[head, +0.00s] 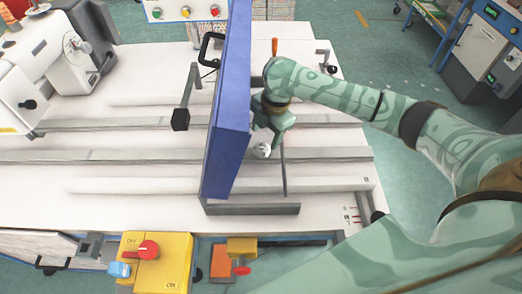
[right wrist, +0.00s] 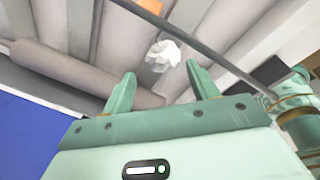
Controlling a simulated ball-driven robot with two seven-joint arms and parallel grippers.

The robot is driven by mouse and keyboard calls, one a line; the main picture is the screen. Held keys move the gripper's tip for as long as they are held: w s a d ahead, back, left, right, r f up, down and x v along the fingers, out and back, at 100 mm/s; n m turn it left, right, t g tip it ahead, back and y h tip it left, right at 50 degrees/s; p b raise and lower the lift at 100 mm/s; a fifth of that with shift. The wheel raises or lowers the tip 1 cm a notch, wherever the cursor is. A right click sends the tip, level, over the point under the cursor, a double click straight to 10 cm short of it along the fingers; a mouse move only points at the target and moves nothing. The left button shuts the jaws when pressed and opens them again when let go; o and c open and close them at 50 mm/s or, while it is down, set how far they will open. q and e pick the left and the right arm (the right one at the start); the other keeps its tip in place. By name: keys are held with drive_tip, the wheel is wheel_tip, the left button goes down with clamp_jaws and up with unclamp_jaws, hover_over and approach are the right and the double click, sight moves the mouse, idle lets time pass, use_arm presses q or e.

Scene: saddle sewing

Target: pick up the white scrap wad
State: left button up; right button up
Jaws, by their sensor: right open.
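The white scrap wad (head: 262,150) is a small crumpled ball on the pale, railed table, just right of the tall blue panel in the head view. It also shows in the right wrist view (right wrist: 162,54), ahead of the fingertips and roughly centred between them. My right gripper (right wrist: 161,72) is open and empty, with a gap between the fingertips and the wad in that view. In the head view my right gripper (head: 268,130) points down beside the panel, close to the wad; its fingers are partly hard to make out. My left gripper is not in view.
The blue panel (head: 228,100) stands close on the left of my right gripper. A thin dark rod (head: 284,170) runs just right of the wad. Long rails (head: 110,155) cross the table (head: 100,210). An orange piece (right wrist: 150,6) lies beyond the wad.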

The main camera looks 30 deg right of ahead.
sight(263, 145)
drive_tip(key=f, duration=0.1)
drive_tip(key=f+b, duration=0.1)
drive_tip(key=f, duration=0.1)
drive_tip(key=a+f+b, duration=0.1)
drive_tip(key=f, duration=0.1)
drive_tip(key=shift+f, duration=0.15)
drive_tip(key=shift+d, duration=0.1)
drive_tip(key=c, duration=0.7)
